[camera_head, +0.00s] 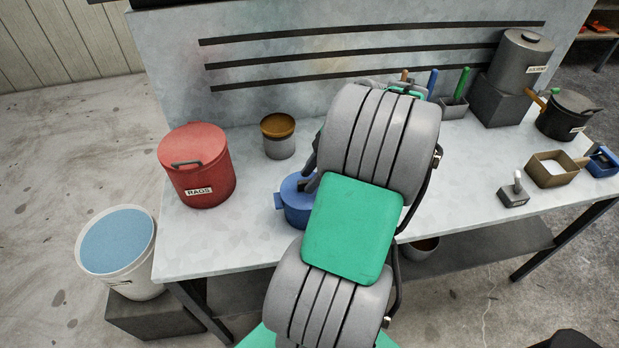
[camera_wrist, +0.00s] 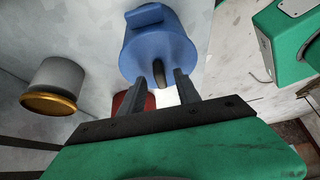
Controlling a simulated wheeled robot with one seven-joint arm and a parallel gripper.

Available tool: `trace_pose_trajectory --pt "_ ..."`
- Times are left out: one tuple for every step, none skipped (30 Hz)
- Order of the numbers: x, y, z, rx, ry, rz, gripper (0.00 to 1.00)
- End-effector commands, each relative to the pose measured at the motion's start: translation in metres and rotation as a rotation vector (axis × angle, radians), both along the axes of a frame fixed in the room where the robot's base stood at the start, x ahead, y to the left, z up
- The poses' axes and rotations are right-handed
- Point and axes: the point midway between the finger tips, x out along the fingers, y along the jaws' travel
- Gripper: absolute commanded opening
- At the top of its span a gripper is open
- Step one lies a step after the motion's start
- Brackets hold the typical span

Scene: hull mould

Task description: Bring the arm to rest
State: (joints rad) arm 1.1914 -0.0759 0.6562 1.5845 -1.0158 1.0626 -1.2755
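My gripper (camera_wrist: 160,80) shows in the wrist view with its two dark fingers apart. The blue pot (camera_wrist: 158,38) is just beyond the fingertips. A dark, rounded piece, which looks like the pot's handle or knob (camera_wrist: 158,70), shows between the fingers, with gaps on both sides. I cannot tell whether the fingertips touch the pot. In the head view the blue pot (camera_head: 295,208) stands on the bench, left of my grey and green arm. The arm is stretched out over the bench and hides most of my gripper.
A red RAGS bucket (camera_head: 197,168) and an orange-topped grey tin (camera_head: 278,136) stand left on the bench (camera_head: 230,235). A water bucket (camera_head: 118,250) is lower left.

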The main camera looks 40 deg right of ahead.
Motion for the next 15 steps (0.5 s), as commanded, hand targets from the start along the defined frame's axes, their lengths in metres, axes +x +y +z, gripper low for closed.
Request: trace_pose_trajectory --pt "-0.003 -0.006 0.009 -0.003 -0.001 -0.001 0.39" --pt "-0.005 -0.008 0.015 -0.003 0.0 -0.003 0.39" --pt "-0.007 -0.012 0.024 -0.003 -0.001 -0.002 0.39" --pt "-0.009 -0.014 0.029 -0.002 0.0 -0.002 0.39" --pt "-0.011 -0.017 0.034 -0.002 0.0 -0.002 0.39" --pt "-0.013 -0.02 0.041 -0.003 0.0 -0.001 0.39" --pt "-0.014 -0.022 0.046 -0.002 0.0 -0.002 0.39" --pt "-0.016 -0.024 0.049 -0.001 0.0 -0.001 0.39" --pt "-0.017 -0.025 0.053 0.0 0.001 -0.002 0.39" --pt "-0.018 -0.026 0.055 0.0 0.002 0.0 0.39" --pt "-0.019 -0.027 0.056 0.0 0.001 0.0 0.39" --pt "-0.019 -0.027 0.057 0.0 0.001 0.0 0.39" --pt "-0.018 -0.026 0.057 -0.001 0.002 0.0 0.39" --pt "-0.016 -0.024 0.058 -0.001 0.006 -0.003 0.39" --pt "-0.011 -0.019 0.06 -0.002 0.016 -0.014 0.39"
